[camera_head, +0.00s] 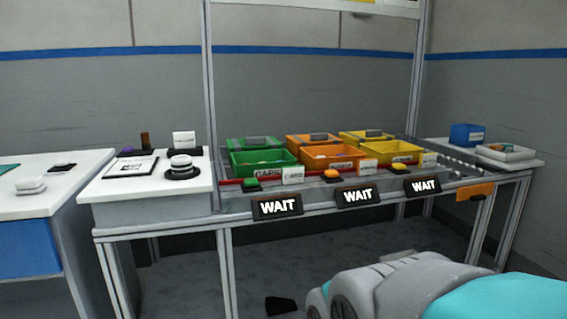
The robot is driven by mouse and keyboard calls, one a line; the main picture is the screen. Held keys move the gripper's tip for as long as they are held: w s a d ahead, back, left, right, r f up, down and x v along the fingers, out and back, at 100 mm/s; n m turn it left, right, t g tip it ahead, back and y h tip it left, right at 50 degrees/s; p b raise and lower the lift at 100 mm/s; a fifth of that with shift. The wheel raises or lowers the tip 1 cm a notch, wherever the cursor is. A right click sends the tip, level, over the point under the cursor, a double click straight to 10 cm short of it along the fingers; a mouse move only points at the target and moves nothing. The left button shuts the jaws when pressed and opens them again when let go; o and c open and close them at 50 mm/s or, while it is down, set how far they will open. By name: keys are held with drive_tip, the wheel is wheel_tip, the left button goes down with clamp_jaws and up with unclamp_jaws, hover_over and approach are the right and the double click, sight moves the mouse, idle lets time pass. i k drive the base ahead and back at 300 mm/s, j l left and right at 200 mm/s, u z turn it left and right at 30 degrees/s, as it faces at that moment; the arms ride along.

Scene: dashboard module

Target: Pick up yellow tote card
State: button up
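The yellow tote (392,152) stands at the right end of the front row of totes on the grey rail bench. A small white card (429,160) stands at its front right corner; its print is too small to read. It appears to be the yellow tote card, and nothing covers it. My arm, grey and teal, shows at the bottom right, well below and in front of the bench.
Green (263,162) and orange (331,156) totes have white cards (292,174) (368,167) too. Buttons and several dark WAIT signs (357,196) line the bench's front edge. An orange piece (475,192) hangs at the front right. A dark object (281,305) shows low over the floor.

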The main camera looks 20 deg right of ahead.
sight(426, 161)
drive_tip(key=z, duration=1.3)
